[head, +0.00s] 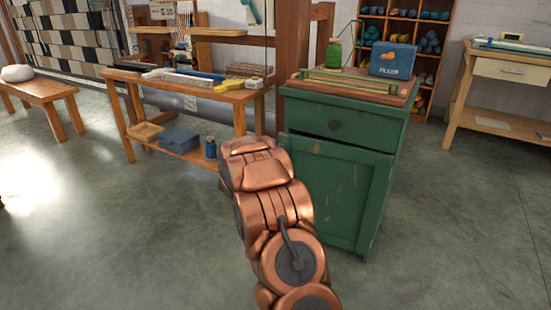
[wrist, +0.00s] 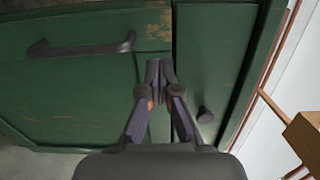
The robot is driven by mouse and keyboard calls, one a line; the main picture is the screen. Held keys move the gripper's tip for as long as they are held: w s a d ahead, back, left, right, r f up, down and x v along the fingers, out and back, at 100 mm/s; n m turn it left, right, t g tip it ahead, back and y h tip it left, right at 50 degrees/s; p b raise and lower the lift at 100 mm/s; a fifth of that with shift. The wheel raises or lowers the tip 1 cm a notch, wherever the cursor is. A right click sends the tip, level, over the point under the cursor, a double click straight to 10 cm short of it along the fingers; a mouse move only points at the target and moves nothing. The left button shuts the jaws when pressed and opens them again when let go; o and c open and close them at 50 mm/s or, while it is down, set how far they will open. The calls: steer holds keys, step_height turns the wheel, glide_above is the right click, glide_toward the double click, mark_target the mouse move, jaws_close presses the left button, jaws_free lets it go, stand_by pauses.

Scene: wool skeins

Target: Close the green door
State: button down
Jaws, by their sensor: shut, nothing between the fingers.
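The green cabinet (head: 397,125) stands right of centre in the head view, with a drawer above and the green door (head: 345,190) below. A dark gap runs along the door's top edge; the door looks close to the cabinet front, but I cannot tell if it is fully flush. My arm hides its left side in the head view. In the wrist view, the door's dark bar handle (wrist: 80,48) is at upper left and the drawer's round knob (wrist: 205,114) at right. My gripper (wrist: 155,72) is shut and empty in front of the door's upper part; contact is unclear.
A wooden bench (head: 190,84) with tools stands left of the cabinet. A blue box (head: 393,59) and a green bottle (head: 334,53) stand on the cabinet's top. A wooden table (head: 510,69) is at the right. The floor (head: 440,230) right of the cabinet is clear.

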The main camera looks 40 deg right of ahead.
mark_target(289, 138)
steer(key=b+x, duration=0.1)
steer(key=x, duration=0.3)
steer(key=shift+d+f, duration=0.15)
steer(key=shift+d, duration=0.1)
steer(key=shift+b+x, duration=0.55)
steer(key=shift+x, duration=0.4)
steer(key=shift+w, duration=0.2)
